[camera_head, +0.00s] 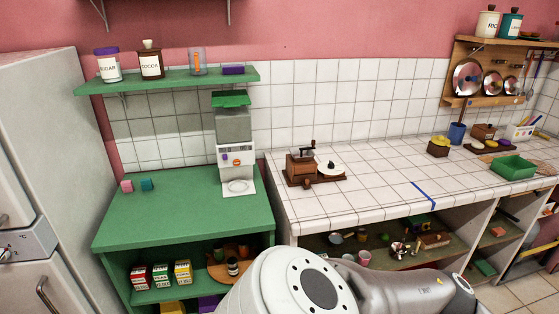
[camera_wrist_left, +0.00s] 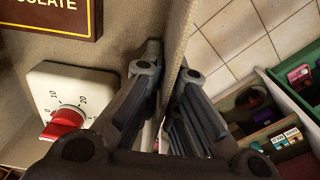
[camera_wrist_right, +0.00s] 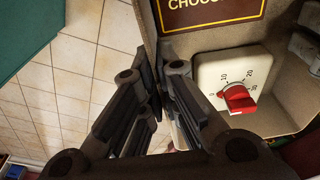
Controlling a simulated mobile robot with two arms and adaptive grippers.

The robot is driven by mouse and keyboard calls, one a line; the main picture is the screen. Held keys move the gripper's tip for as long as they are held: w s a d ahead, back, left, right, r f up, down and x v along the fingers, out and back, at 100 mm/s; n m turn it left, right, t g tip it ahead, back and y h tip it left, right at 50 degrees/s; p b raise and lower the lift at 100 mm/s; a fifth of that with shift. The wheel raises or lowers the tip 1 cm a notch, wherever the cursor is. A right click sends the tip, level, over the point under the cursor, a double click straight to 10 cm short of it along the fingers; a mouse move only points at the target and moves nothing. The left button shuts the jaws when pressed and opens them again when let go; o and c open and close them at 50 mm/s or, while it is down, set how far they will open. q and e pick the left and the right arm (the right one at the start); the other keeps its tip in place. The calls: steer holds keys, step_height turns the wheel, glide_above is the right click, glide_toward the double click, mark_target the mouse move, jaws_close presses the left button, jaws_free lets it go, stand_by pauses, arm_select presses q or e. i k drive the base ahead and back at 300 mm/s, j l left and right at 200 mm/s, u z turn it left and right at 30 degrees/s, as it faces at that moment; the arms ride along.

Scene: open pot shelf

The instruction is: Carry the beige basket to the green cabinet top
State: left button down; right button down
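The beige basket shows in the left wrist view (camera_wrist_left: 120,50) and the right wrist view (camera_wrist_right: 291,75); it is not visible in the head view. My left gripper (camera_wrist_left: 168,85) has one finger on each side of a basket wall and looks shut on it. My right gripper (camera_wrist_right: 157,85) is likewise closed around another wall. A white timer with a red knob (camera_wrist_left: 72,100) and a brown sign with partly cut-off lettering (camera_wrist_left: 50,14) are in the basket. The green cabinet top (camera_head: 165,212) is at the left in the head view. Neither gripper shows there.
A fridge (camera_head: 35,180) stands left; a white tiled counter (camera_head: 390,180) adjoins right.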

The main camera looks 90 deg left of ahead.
mark_target(181, 201)
steer(key=u, duration=3.4)
